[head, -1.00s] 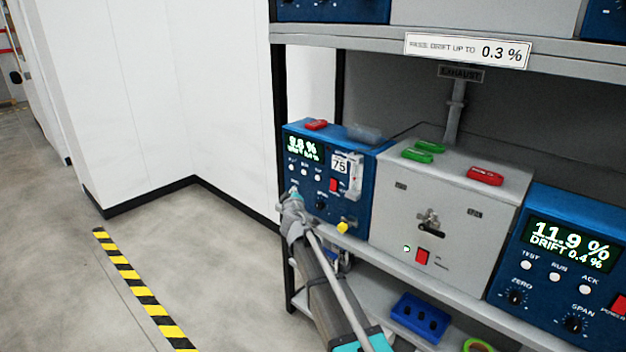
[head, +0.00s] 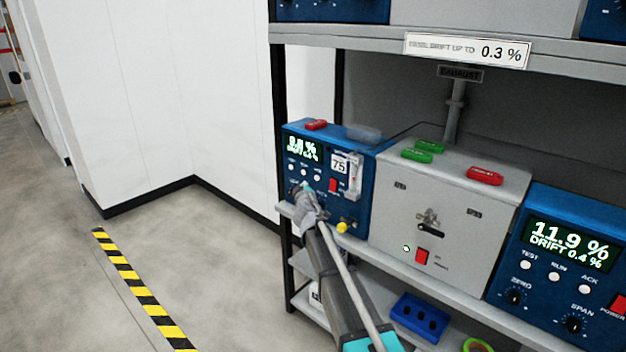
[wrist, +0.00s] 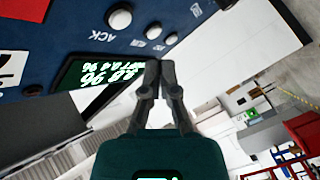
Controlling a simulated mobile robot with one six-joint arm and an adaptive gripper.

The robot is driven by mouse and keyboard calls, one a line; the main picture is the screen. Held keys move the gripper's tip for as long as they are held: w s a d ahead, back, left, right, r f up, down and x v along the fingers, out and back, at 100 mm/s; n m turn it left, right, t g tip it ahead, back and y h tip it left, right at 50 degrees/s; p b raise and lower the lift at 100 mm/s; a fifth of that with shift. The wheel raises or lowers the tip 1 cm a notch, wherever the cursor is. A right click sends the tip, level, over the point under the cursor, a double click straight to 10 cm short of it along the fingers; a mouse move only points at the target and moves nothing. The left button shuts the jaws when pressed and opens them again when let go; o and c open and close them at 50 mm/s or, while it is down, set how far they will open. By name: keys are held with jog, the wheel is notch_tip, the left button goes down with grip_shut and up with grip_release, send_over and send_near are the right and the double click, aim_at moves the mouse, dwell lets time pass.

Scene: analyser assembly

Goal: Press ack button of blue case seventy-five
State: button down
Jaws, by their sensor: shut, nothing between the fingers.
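The blue case (head: 366,180) with the number 75 label (head: 339,164) stands at the left end of the shelf in the head view. Its front has a lit green display (head: 303,149) and a row of white buttons. The ack button (head: 317,178) is the rightmost of that row. In the wrist view the panel is upside down, with the ack button (wrist: 119,20) beside its ACK label. My gripper (head: 305,187) is shut and empty before the panel, just below the button row. In the wrist view its fingertips (wrist: 160,66) appear apart from the ack button.
A grey case (head: 455,200) with red and green tags stands right of the blue case. Another blue case (head: 560,290) is at the far right. A yellow knob (head: 342,228) projects low on case 75. The floor at left is clear.

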aim_at(314, 177)
jog(key=shift+w+d, duration=0.55)
jog(key=shift+w, duration=0.15)
jog(key=shift+w+d, duration=0.5)
jog(key=shift+w, duration=0.2)
jog(key=shift+w+d, duration=0.55)
jog(key=shift+w, duration=0.05)
dwell(2.0)
jog(key=shift+s+a, duration=0.1)
jog(key=shift+s, duration=0.05)
jog(key=shift+s+a, duration=0.4)
jog(key=shift+s, duration=0.15)
jog(key=shift+a, duration=0.1)
jog(key=shift+s+a, duration=0.75)
jog(key=shift+s, duration=0.25)
jog(key=shift+s+a, duration=0.7)
jog(key=shift+s, duration=0.25)
jog(key=shift+s, duration=0.1)
